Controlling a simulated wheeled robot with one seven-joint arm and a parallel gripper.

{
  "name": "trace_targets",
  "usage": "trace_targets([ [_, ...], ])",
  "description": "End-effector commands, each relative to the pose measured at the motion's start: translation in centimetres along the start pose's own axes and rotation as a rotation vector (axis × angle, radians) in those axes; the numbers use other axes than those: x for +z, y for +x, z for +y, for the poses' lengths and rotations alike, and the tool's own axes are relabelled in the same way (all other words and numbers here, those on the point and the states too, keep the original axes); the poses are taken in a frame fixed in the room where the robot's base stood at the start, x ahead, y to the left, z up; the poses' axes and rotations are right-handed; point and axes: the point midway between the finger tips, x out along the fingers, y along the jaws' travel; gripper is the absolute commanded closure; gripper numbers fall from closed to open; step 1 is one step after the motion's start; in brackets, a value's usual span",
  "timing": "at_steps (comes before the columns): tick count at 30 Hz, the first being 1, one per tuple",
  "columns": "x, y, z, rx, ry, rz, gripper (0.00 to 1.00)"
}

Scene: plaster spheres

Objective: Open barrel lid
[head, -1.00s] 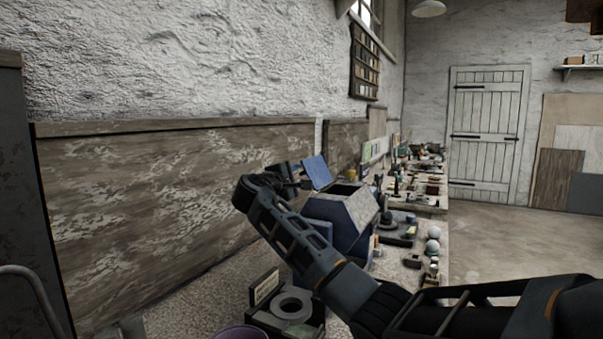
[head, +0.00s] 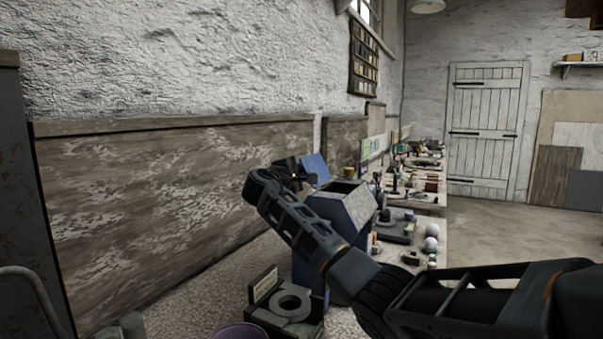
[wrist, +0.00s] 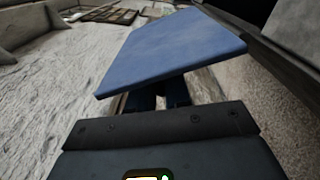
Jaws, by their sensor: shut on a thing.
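The barrel (head: 357,205) is a blue, faceted container with a dark opening in its top, partly hidden behind my arm. Its flat blue lid (head: 316,168) stands raised and tilted at the left side of the opening. The lid also fills the upper middle of the wrist view (wrist: 172,48). My gripper (head: 298,175) is at the lid's left side, shut on the lid. In the wrist view the dark fingers (wrist: 158,99) meet the lid's near edge, and their tips are partly hidden beneath it.
A wooden-panelled wall (head: 170,200) runs close on the left. A grey ring-shaped piece (head: 290,304) and a purple bucket (head: 239,333) are in front. A cluttered bench (head: 425,205) with pale spheres (head: 431,244) extends behind the barrel. Open floor lies to the right.

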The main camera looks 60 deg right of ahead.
Motion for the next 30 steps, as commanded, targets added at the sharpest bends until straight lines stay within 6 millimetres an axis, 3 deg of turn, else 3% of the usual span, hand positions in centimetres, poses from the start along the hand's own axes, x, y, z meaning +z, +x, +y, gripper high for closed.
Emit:
trace_targets([
  [15, 0.0, 0.0, -0.8, -0.011, 0.008, -0.003, 1.00],
  [25, 1.6, 0.0, 0.0, -0.009, 0.327, -0.004, 1.00],
  [30, 2.2, 0.0, 0.4, -0.010, 0.395, -0.006, 1.00],
])
